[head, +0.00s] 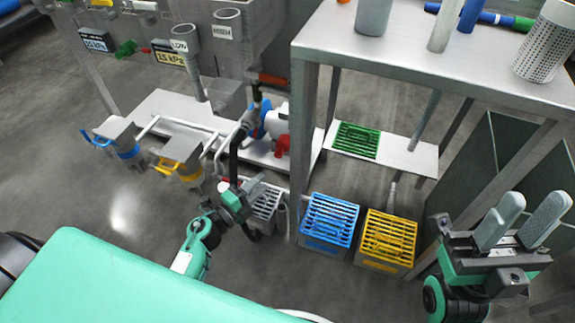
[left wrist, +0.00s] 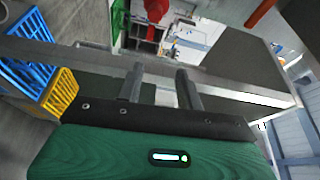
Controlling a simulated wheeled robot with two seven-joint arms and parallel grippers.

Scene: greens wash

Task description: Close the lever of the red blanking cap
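A small patch of red (head: 226,182) shows right beside my left gripper (head: 240,193) in the head view. It may be part of the red blanking cap, but the gripper and arm cover most of it. Another red part (head: 282,146) sits below the white body on the bench. I cannot make out a lever or its position. In the left wrist view the two fingers of my left gripper (left wrist: 161,82) stand apart with nothing clearly between them. Red shapes (left wrist: 155,10) show beyond them. My right gripper (head: 533,204) is open and empty at the right.
A blue crate (head: 329,221) and a yellow crate (head: 388,240) are on the floor. A steel table (head: 400,55) stands at upper right, its legs nearby.

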